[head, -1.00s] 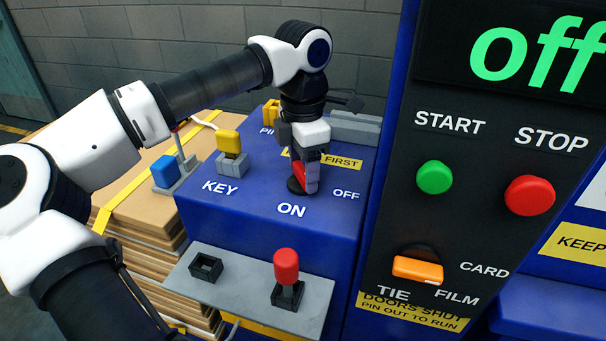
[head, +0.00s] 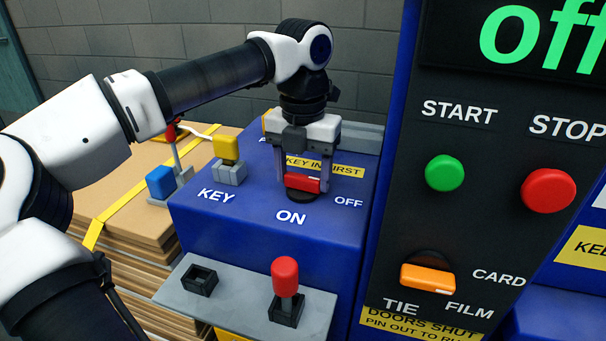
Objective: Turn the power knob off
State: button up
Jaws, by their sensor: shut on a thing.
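The red power knob (head: 302,183) sits on a dark round base on top of the blue cabinet, between the ON and OFF labels. Its bar lies nearly crosswise, with its right end toward the OFF label (head: 348,202). My gripper (head: 303,181) points straight down over it, with one finger at each end of the bar. It is shut on the knob. The ON label (head: 291,217) is just in front of the knob. The green display (head: 549,35) at the upper right reads "off".
A yellow key block (head: 227,149) stands left of my gripper. A red peg (head: 285,274) stands in a socket on the grey front shelf (head: 240,309), beside an empty socket. The black panel at right carries green START (head: 444,173) and red STOP (head: 548,190) buttons and an orange selector (head: 427,278).

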aim_at(302, 176)
jog(key=shift+n, duration=0.5)
jog(key=o, duration=1)
notch_tip(302, 176, up, 14)
jog(key=shift+f+p, duration=0.1)
jog(key=shift+p, duration=0.25)
